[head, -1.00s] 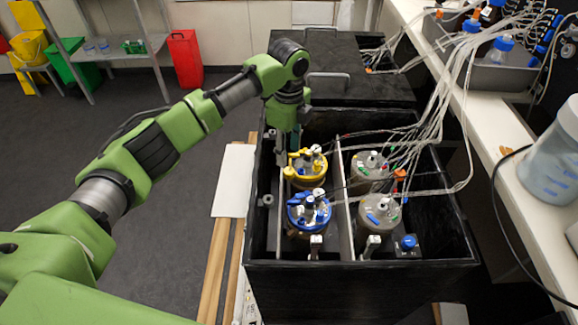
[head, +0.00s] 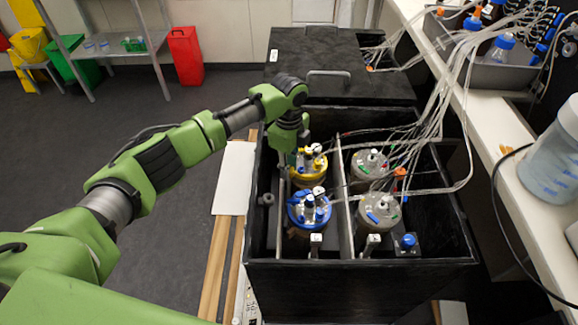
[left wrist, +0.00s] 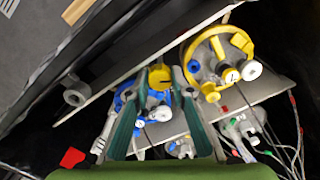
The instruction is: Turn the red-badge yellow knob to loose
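My left gripper (left wrist: 160,74) points down into the black box, at the left edge of the yellow-lidded vessel (head: 309,168) in the head view. In the left wrist view its two fingers stand apart with a yellow knob (left wrist: 160,78) between their tips. Whether the fingers press on the knob is not clear. The yellow ring lid (left wrist: 211,88) lies just right of the fingers there. In the head view my gripper hides the knob. I cannot make out a red badge on it. My right gripper is not in view.
The blue-lidded vessel (head: 309,208) stands nearest in the same compartment. Two grey-lidded vessels stand right of the divider (head: 344,190), one with an orange-capped part (head: 400,173). Clear tubes (head: 452,100) run across the box's right side. The box wall (head: 258,225) encloses them.

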